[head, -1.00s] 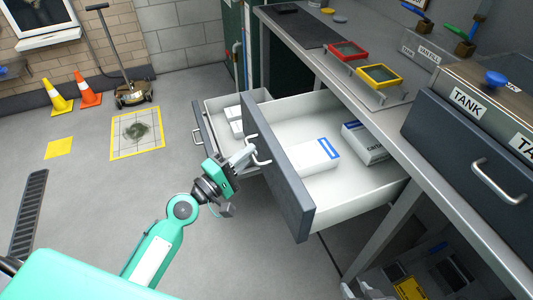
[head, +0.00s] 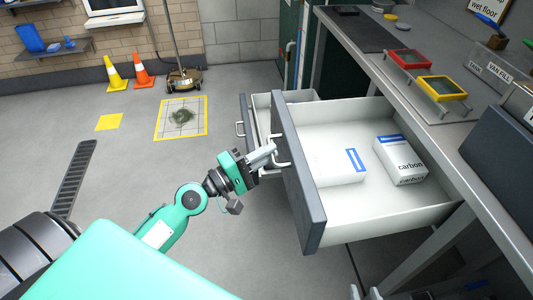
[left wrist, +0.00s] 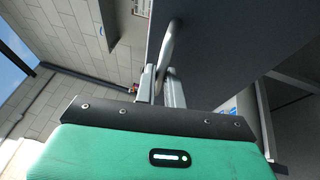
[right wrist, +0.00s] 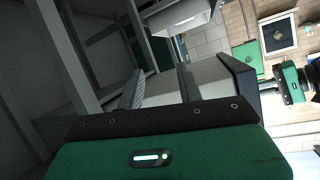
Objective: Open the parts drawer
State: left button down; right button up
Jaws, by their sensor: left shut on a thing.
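The parts drawer (head: 305,195) has a dark grey front and a white inside, and stands well out from under the counter. Two white boxes with blue bands lie in it: one near the front (head: 338,168) and one marked "carbon" (head: 400,160) further back. My left gripper (head: 268,158) is shut on the drawer's pale bar handle (head: 282,150). In the left wrist view the handle (left wrist: 168,48) runs down between the left fingers (left wrist: 160,88). In the right wrist view my right gripper (right wrist: 160,85) has its fingers apart with nothing between them, beneath the counter.
A second drawer (head: 247,118) stands partly open behind the first. The counter (head: 420,85) above holds a red-framed tray (head: 408,60) and a yellow-framed tray (head: 442,88). Open floor (head: 130,170) lies to the left, with two cones (head: 143,76) by the wall.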

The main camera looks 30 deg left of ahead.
pick_arm(q)
jog(key=c, duration=1.5)
grip_release()
jog(key=shift+f, duration=0.1)
